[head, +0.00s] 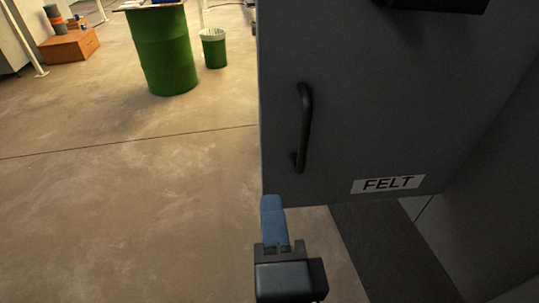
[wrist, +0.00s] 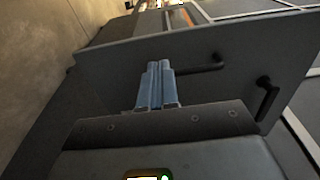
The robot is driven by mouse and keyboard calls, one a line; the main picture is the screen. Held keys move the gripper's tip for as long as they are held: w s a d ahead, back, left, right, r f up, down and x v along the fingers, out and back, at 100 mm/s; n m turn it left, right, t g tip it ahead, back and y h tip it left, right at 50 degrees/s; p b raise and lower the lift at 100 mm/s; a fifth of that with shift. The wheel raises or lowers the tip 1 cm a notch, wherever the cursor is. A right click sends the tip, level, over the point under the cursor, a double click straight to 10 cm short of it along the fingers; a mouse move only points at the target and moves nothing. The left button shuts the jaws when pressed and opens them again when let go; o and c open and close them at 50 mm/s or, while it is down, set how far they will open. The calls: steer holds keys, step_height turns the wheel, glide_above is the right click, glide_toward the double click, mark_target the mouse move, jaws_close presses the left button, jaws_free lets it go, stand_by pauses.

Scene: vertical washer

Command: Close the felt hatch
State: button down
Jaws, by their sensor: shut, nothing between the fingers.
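The felt hatch (head: 380,130) is a dark grey panel filling the upper right of the head view. It stands swung out from the machine, with a white FELT label (head: 388,184) near its lower edge and a black bar handle (head: 304,128) near its left edge. My gripper (head: 273,210) has blue fingers, pressed together and empty. The fingertips are at the hatch's lower left corner, below the handle; I cannot tell if they touch it. The wrist view shows the shut fingers (wrist: 157,68) in front of a grey panel (wrist: 110,65) with dark handles to their right.
Grey machine body (head: 490,190) lies at the right, with a dark strip (head: 385,250) below the hatch. A green barrel (head: 162,50) and a green bin (head: 214,48) stand far off at upper left. The concrete floor (head: 120,210) at left is clear.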

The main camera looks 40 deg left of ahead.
mark_target(264, 146)
steer(key=p+x, duration=0.2)
steer(key=x, duration=0.8)
steer(key=shift+r, duration=0.1)
steer(key=shift+w+a+p, duration=0.2)
steer(key=shift+p, duration=0.1)
